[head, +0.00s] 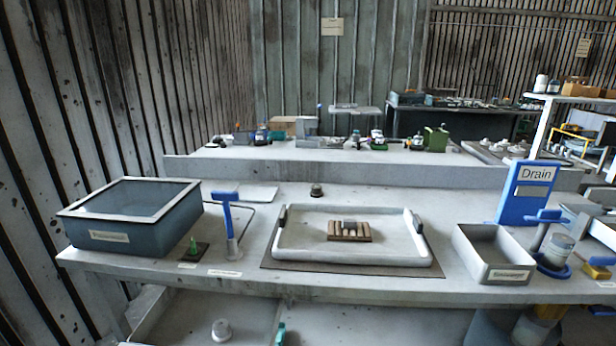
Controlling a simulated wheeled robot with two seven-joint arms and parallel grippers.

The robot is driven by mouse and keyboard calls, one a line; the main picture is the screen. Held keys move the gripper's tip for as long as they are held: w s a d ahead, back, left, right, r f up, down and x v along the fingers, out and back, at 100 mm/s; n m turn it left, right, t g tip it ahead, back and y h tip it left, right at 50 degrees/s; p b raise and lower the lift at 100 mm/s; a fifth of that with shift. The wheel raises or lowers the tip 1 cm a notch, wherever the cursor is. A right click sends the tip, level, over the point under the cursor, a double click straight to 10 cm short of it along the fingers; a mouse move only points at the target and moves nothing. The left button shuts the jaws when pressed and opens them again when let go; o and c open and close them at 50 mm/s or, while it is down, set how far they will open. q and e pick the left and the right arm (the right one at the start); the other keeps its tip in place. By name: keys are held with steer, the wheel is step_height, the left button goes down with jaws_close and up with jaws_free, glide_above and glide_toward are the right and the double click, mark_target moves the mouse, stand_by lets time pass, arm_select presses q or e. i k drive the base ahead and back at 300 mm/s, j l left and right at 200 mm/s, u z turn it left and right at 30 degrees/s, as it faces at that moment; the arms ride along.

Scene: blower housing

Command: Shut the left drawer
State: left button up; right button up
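Below the front edge of the workbench, at the bottom left of the head view, is an open, pale grey, tray-like space (178,318), which looks like the left drawer pulled out. A round whitish part (221,330) and a green item (280,335) lie in or beside it. Its front and handle are cut off by the picture's lower edge, so I cannot tell for certain that it is a drawer or how far out it stands. Neither of my grippers is in view.
On the workbench (350,283) stand a grey-blue bin (130,238), a blue T-handled tool (226,215), a white tray (285,255) holding a brown block (349,231), an open grey box (498,275) and a blue Drain box (526,193). Wooden walls rise at left.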

mark_target(178, 317)
steer(key=u, duration=1)
